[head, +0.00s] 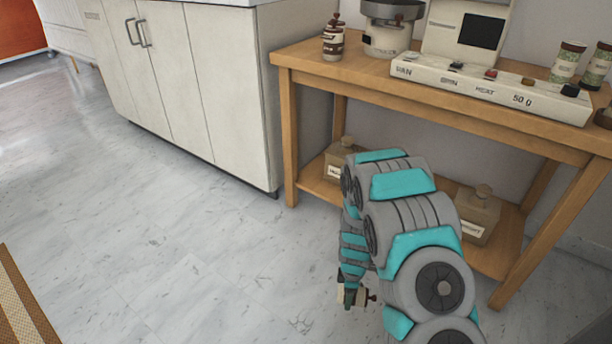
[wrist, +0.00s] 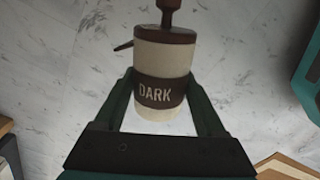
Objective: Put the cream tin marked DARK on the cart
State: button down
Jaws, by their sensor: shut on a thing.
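The cream tin (wrist: 160,55) has a brown lid with a dark red knob and a brown band reading DARK. My gripper (wrist: 164,95) is shut on it, one finger on each side of the band. In the head view my gripper (head: 350,290) hangs low over the floor, and only part of the tin (head: 361,297) shows there. The tin is clear of any surface. A wooden stand with a lower shelf (head: 430,88) is at the right; I cannot tell whether it is the cart.
On the stand are a cream-and-brown canister (head: 333,44), a grinder or scale (head: 390,30), a labelled button panel (head: 490,92) and patterned cups (head: 567,62). Jugs (head: 478,215) sit on its shelf. A white cabinet (head: 220,90) stands left of it. Open floor lies at the left.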

jog(key=w+r+m+p, duration=0.1)
jog(key=w+r+m, duration=0.2)
jog(key=r+m, duration=0.5)
jog(key=w+d+r+m+p, duration=0.1)
jog(key=r+m, duration=0.7)
jog(key=r, duration=1.5)
jog(key=shift+w+d+r+p, duration=0.15)
jog(key=shift+w+r+p, duration=0.1)
jog(key=shift+w+p, duration=0.6)
jog(key=shift+w, duration=0.1)
